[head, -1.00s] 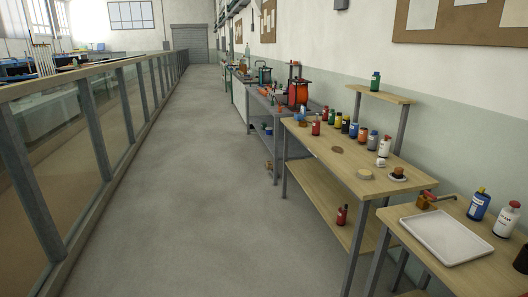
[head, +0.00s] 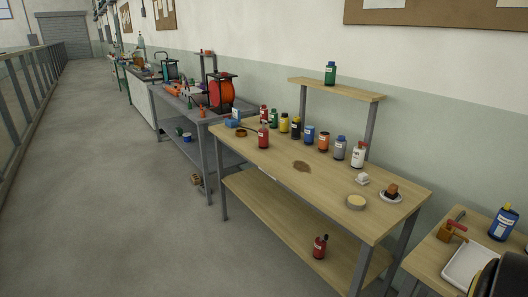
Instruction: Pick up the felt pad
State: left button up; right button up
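No object is clearly recognisable as the felt pad. A round, pale beige disc (head: 356,202) lies flat near the front right of the wooden workbench (head: 258,158); it may be the pad, but its material is too small to tell. A flat, irregular brown patch (head: 302,166) lies mid-bench; I cannot tell if it is a stain or a thin object. Neither of my grippers is in view.
Several bottles stand along the bench's back. A red bottle (head: 319,247) stands on the lower shelf. The floor (head: 120,210) at left is clear.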

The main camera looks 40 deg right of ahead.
aim_at(362, 179)
jog(key=z, duration=0.25)
jog(key=i, duration=2)
jog(key=z, duration=1.9)
jog(key=i, duration=1.05)
jog(key=z, duration=0.9)
